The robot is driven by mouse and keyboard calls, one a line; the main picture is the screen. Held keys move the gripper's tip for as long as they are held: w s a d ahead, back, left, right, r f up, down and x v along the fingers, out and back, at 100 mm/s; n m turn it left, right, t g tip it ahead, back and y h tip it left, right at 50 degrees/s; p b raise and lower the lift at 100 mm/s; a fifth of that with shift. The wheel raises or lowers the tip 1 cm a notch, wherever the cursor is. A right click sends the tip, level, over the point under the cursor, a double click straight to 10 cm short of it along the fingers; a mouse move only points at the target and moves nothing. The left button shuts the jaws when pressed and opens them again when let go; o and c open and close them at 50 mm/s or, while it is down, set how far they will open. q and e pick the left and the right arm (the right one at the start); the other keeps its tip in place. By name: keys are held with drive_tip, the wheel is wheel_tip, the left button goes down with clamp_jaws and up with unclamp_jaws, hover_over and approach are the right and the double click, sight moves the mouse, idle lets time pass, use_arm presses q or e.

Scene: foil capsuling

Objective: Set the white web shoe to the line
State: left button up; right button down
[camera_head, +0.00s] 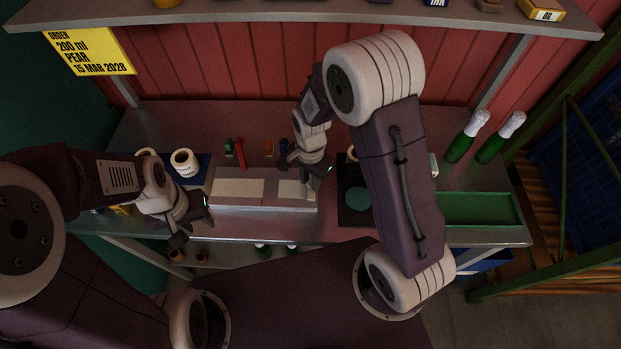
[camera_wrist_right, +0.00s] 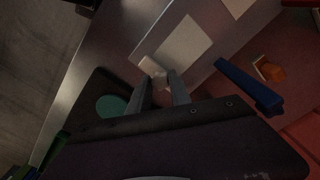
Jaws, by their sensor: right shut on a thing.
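A small white piece (camera_wrist_right: 152,69), seemingly the web shoe, sits between the fingertips of my right gripper (camera_wrist_right: 160,80) in the right wrist view. The gripper is shut on it, at the near edge of a grey block with pale panels (camera_wrist_right: 184,50). In the head view my right gripper (camera_head: 308,184) is over the right end of this grey block (camera_head: 265,204); the white piece cannot be made out there. I cannot make out a line on the block. My left gripper (camera_head: 178,228) hangs at the bench's front edge, left of the block; its jaw opening is unclear.
Blue (camera_head: 283,148), orange (camera_head: 268,148) and red (camera_head: 240,154) pieces stand behind the block. A dark mat with a green disc (camera_head: 357,198) lies right of it. A green tray (camera_head: 480,209) and two green bottles (camera_head: 461,146) are further right. A white roll (camera_head: 184,162) stands left.

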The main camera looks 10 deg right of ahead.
sight(294, 190)
drive_tip(key=shift+w+r, duration=0.1)
drive_tip(key=a, duration=0.2)
drive_tip(key=w+a, duration=0.1)
drive_tip(key=a, duration=0.1)
drive_tip(key=shift+w+a+p, duration=0.2)
drive_tip(key=shift+a+p, duration=0.15)
drive_tip(key=shift+d, duration=0.15)
drive_tip(key=c, duration=1.5)
unclamp_jaws()
drive_tip(key=shift+c, duration=0.2)
drive_tip(key=o, duration=0.4)
drive_tip(key=shift+c, duration=0.2)
drive_tip(key=shift+a, duration=0.25)
